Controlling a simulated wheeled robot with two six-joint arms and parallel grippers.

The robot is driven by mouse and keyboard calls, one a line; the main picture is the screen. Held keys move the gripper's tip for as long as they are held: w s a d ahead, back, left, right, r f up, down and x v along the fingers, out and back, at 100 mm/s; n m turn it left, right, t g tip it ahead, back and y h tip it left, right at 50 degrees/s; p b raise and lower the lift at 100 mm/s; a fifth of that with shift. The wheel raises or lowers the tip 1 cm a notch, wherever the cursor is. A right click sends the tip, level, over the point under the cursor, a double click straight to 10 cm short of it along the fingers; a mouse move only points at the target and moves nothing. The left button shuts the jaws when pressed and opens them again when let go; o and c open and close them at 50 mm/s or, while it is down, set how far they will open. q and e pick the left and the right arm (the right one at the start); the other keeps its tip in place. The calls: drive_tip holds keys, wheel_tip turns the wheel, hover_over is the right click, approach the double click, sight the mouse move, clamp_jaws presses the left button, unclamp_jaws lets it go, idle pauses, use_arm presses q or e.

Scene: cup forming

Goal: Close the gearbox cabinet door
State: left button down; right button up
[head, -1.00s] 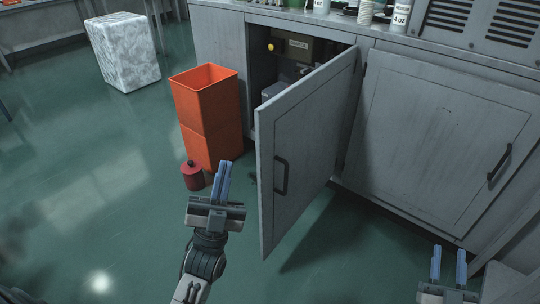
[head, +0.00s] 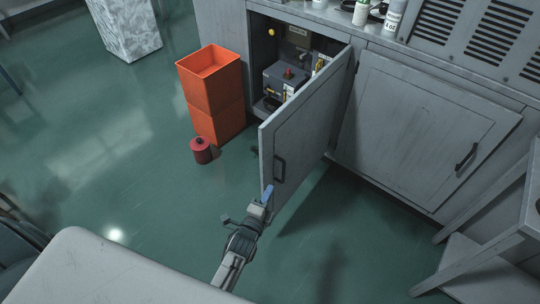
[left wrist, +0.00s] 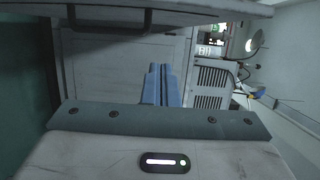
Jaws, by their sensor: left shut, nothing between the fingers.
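The grey gearbox cabinet door (head: 312,122) stands wide open, swung out over the floor and hinged on its right side. Its black handle (head: 279,168) is near the free edge. Behind it, the open compartment shows a grey gearbox (head: 285,80) with a red knob. My left gripper (head: 267,194) is shut and empty, close to the lower free corner of the door. I cannot tell whether it touches. In the left wrist view the blue fingers (left wrist: 160,84) are together, and the door with its handle (left wrist: 110,30) spans the top. My right gripper is out of view.
Orange stacked bins (head: 212,95) and a red canister (head: 201,150) stand left of the opening. A closed cabinet door (head: 420,130) is to the right, with a stand (head: 500,215) at the far right.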

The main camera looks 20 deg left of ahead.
sight(269, 164)
use_arm(q)
drive_tip(key=w+a+p, duration=0.1)
drive_tip(key=w, duration=0.2)
drive_tip(key=w+a+p, duration=0.1)
drive_tip(key=w, duration=0.3)
drive_tip(key=w+a+p, duration=0.1)
drive_tip(key=w, duration=0.3)
drive_tip(key=shift+a, duration=0.15)
drive_tip(key=shift+w, duration=0.1)
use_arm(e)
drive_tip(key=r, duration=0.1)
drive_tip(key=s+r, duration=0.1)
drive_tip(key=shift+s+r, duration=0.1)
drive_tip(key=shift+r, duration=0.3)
use_arm(q)
drive_tip(key=shift+a, duration=0.1)
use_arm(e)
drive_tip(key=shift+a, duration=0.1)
